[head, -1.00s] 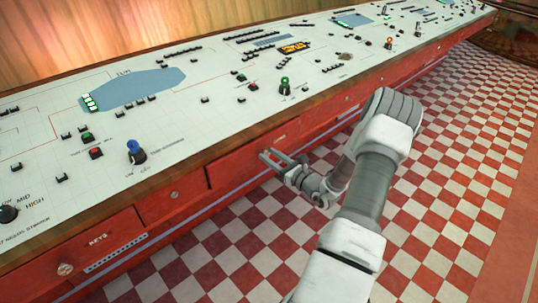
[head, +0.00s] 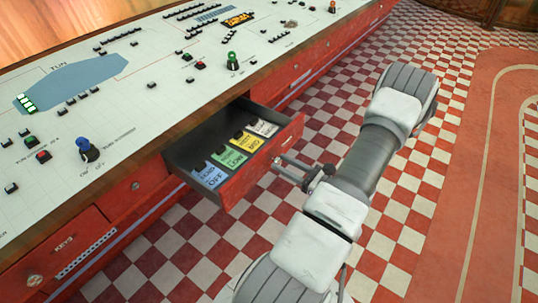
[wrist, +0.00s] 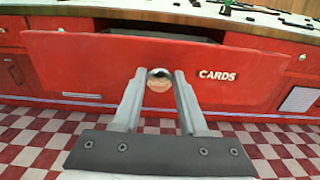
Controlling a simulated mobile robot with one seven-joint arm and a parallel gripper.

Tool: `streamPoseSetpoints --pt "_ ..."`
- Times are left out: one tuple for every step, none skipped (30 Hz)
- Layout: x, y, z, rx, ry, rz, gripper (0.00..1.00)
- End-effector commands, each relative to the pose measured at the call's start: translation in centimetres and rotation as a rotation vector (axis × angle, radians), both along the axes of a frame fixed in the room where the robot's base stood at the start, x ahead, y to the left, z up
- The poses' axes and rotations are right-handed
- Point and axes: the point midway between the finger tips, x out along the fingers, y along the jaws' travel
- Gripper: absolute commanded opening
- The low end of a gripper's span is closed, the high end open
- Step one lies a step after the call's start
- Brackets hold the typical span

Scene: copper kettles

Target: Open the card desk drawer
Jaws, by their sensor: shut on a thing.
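The card desk drawer (head: 262,166) is pulled out of the red desk in the head view, with its inside showing. Several coloured cards (head: 237,152) in blue, green, yellow and white lie in it. In the wrist view its red front (wrist: 253,62) bears the word CARDS. A round metal knob (wrist: 159,80) sits on that front. My gripper (wrist: 160,84) is shut on the knob, one finger on each side. In the head view my gripper (head: 281,170) is at the drawer front, and the knob cannot be made out there.
The white control panel (head: 140,90) with switches and knobs covers the desk top. The checkered floor (head: 335,123) is clear in front of the desk.

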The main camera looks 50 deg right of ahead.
Motion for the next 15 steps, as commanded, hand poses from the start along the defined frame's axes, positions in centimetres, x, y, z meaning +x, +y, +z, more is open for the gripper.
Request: streamPoseSetpoints --pt "-0.7 -0.1 -0.1 0.001 0.002 -0.002 0.0" --pt "-1.0 -0.1 -0.1 0.001 0.002 -0.001 0.0" --pt "-1.3 -0.1 -0.1 0.001 0.002 0.0 0.0" --pt "-1.6 -0.1 -0.1 0.0 0.001 0.0 0.0" --pt "-1.8 -0.1 -0.1 0.0 0.001 0.0 0.0" --pt "-2.0 -0.2 -0.1 0.0 0.001 0.0 0.0" --pt "-2.1 -0.2 -0.1 0.0 0.001 0.0 0.0" --pt "-2.2 -0.2 -0.1 0.0 0.001 0.0 0.0" --pt "-2.3 -0.1 -0.1 0.0 0.001 0.001 0.0" --pt "-2.4 -0.2 -0.1 0.0 0.001 0.001 0.0" --pt "-2.4 -0.2 -0.1 0.0 0.001 0.001 0.0" --pt "-2.4 -0.2 -0.1 0.0 0.001 0.002 0.0" --pt "-2.4 -0.1 -0.1 0.0 0.001 0.002 0.0" --pt "-2.4 -0.1 -0.1 0.0 0.001 0.002 0.0" --pt "-2.4 -0.1 -0.1 0.0 0.001 0.002 0.0"
